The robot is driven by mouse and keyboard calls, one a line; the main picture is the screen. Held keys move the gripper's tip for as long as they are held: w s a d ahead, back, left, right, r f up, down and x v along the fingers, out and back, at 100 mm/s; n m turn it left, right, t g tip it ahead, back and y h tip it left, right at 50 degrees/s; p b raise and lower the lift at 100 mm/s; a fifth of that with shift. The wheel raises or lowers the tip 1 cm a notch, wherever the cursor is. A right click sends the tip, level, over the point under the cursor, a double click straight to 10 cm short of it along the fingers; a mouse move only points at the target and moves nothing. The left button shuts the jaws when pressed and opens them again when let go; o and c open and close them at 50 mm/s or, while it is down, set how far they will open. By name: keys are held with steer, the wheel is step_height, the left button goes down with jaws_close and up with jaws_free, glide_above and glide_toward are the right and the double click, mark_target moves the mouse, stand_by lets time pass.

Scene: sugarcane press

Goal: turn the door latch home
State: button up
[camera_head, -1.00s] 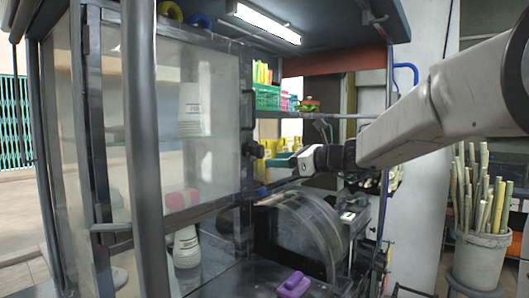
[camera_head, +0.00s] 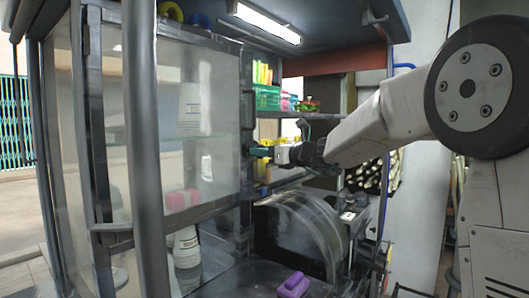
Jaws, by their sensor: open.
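The glazed cabinet door (camera_head: 190,125) stands at the left in a dark metal frame. A small dark latch (camera_head: 250,152) sits on the frame's right edge, about half-way up. It is partly covered by the end of my arm, so its angle cannot be read. My gripper (camera_head: 276,154) comes in from the right at the same height as the latch, close beside it. Its jaws are open and nothing shows between them. Whether a finger touches the latch cannot be told.
A grey upright post (camera_head: 146,150) stands in front of the door. A round clear-covered press drum (camera_head: 300,232) is below my gripper, with a purple object (camera_head: 293,285) in front. A green basket (camera_head: 267,98) sits on the shelf above. A lit lamp (camera_head: 267,23) hangs overhead.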

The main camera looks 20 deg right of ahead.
steer(key=c, duration=0.9)
steer(key=shift+c, duration=0.2)
steer(key=shift+n, duration=0.4)
steer(key=n, duration=1.7)
steer(key=shift+s+a+f, duration=0.15)
steer(key=shift+f, duration=0.2)
steer(key=o, duration=0.9)
